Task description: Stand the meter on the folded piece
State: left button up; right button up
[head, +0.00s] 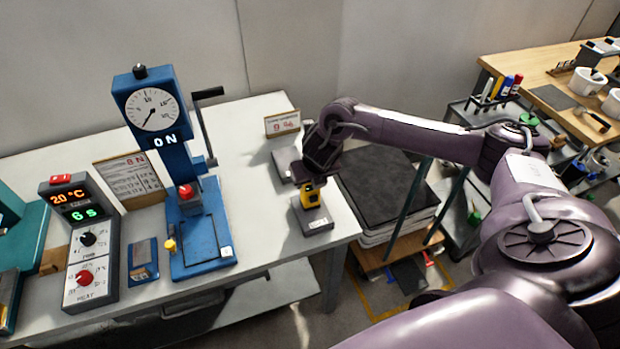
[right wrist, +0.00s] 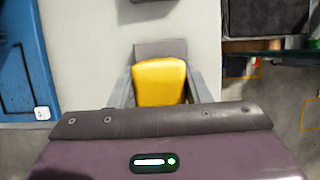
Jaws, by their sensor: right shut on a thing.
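The yellow meter (head: 308,197) with a dark face is upright near the right end of the white table. My right gripper (head: 312,179) is above it, with its fingers shut on its sides. The right wrist view shows the yellow meter (right wrist: 160,82) between the two grey fingers. Directly below is a grey block-like piece (head: 318,224) with a pale label on its front, probably the folded piece. It shows beyond the meter in the right wrist view (right wrist: 160,48). The meter's foot is at or just over its top; I cannot tell whether they touch. My left gripper is out of view.
A grey flat device (head: 283,162) and a small sign (head: 282,123) stand behind. A blue press with a dial (head: 152,110) and a control box (head: 88,245) stand to the left. The table's right edge is close. A dark stack (head: 385,190) lies beyond it.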

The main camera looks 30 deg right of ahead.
jog(key=shift+f, duration=0.2)
jog(key=o, duration=1.1)
jog(key=shift+o, duration=0.2)
jog(key=shift+r, duration=0.25)
jog(key=shift+s+a+r, duration=0.1)
jog(key=shift+r, duration=0.25)
jog(key=v, duration=1.1)
jog(key=shift+s, duration=0.2)
